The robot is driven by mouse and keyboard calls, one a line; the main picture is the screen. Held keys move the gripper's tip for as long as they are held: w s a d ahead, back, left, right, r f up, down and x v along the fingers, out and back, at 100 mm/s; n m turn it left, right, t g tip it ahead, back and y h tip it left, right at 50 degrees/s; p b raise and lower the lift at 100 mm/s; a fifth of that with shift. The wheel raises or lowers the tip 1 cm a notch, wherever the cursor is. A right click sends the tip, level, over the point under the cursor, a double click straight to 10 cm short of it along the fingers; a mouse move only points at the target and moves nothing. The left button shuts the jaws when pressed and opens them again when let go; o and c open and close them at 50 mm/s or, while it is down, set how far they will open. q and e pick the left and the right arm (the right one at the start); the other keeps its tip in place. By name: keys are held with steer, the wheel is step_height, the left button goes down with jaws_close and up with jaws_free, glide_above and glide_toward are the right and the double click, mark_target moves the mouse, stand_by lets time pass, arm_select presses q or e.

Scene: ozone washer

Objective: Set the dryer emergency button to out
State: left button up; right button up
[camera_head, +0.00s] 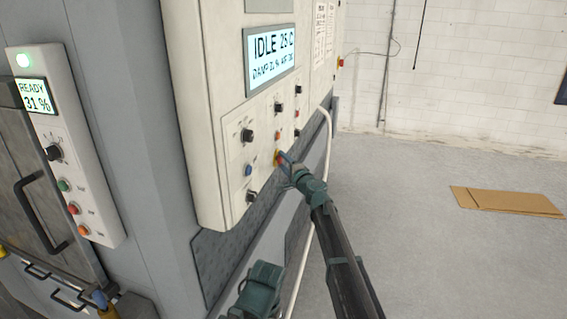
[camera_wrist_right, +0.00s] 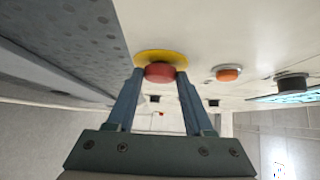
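The emergency button is a red cap on a yellow round base, low on the white panel, and shows best in the right wrist view (camera_wrist_right: 160,72). In the head view its yellow-red edge (camera_head: 277,157) shows just behind my right gripper (camera_head: 287,162). In the right wrist view the gripper's two blue fingers (camera_wrist_right: 160,78) stand on either side of the red cap, tips close against its sides, and look shut on it. The panel's display (camera_head: 270,58) reads IDLE 25 C with a DAMP line.
Black knobs (camera_head: 247,135), a blue button (camera_head: 248,170) and orange lamps share the white panel. A narrower panel (camera_head: 66,150) reading READY 31 % is at the left. Flat cardboard (camera_head: 507,202) lies on the open floor at right.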

jaws_close()
steer(key=shift+d, duration=0.15)
steer(key=shift+s+d, duration=0.2)
steer(key=shift+d, duration=0.2)
steer(key=o, duration=0.6)
jaws_free()
steer(key=shift+d, duration=0.1)
steer(key=shift+o, duration=0.2)
